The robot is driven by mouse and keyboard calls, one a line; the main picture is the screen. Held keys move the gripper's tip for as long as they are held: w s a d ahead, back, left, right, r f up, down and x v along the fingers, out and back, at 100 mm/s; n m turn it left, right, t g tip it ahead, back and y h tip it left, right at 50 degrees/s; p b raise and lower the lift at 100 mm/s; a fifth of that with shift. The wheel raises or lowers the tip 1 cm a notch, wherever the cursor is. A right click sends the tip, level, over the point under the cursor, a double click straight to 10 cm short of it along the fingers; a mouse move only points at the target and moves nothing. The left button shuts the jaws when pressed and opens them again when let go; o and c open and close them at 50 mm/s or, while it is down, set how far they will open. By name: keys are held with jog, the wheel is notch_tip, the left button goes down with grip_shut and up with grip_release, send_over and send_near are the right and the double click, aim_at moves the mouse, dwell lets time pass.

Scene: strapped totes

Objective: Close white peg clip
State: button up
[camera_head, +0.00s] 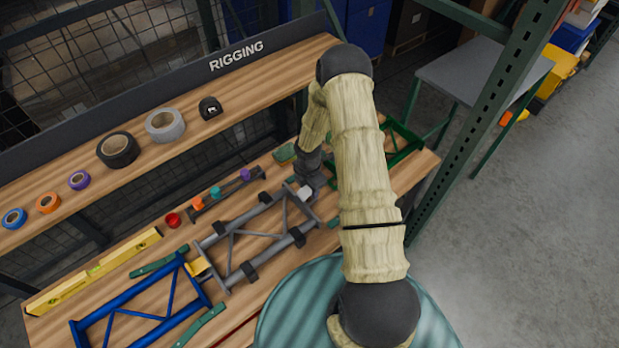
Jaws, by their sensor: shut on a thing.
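The white peg clip (304,194) shows as a small pale block at the right end of a grey truss frame (229,241) on the lower wooden bench. My gripper (308,185) is at this right end, pointing down, and is shut on the white peg clip. The fingertips are small and partly hidden by my wrist, so the clip's exact position on the frame cannot be made out. A yellow clip (198,267) sits at the frame's left end, and black clamps (250,271) sit along its rails.
A blue frame (150,316) lies left of the grey one, and a green frame (401,143) lies behind my arm. A yellow level (95,273) and a rack of coloured pegs (222,192) lie behind. The upper shelf (190,137) holds tape rolls. A green upright (487,105) stands right.

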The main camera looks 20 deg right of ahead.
jog(key=shift+w+d+f+g+y+p, duration=0.1)
jog(key=shift+d+f+g+y+p, duration=0.1)
jog(key=shift+y+p, duration=0.3)
jog(key=shift+d+f+g+y+p, duration=0.1)
jog(key=shift+f+y+p, duration=0.15)
jog(key=shift+y, duration=0.35)
jog(key=shift+f+g+y+b, duration=0.4)
jog(key=shift+y+b, duration=0.1)
jog(key=shift+y, duration=0.4)
jog(key=o, duration=0.8)
jog(key=shift+w+a+f, duration=0.1)
jog(key=shift+w, duration=0.05)
jog(key=shift+d+r+b, duration=0.25)
jog(key=shift+r+b, duration=0.2)
jog(key=shift+r, duration=0.15)
jog(key=b+v, duration=0.1)
jog(key=v, duration=0.4)
jog(key=b+v, duration=0.2)
jog(key=v, duration=0.3)
jog(key=b+v, duration=0.1)
jog(key=v, duration=0.5)
jog(key=shift+w+d+b, duration=0.2)
jog(key=shift+d+b, duration=0.1)
jog(key=shift+d, duration=0.05)
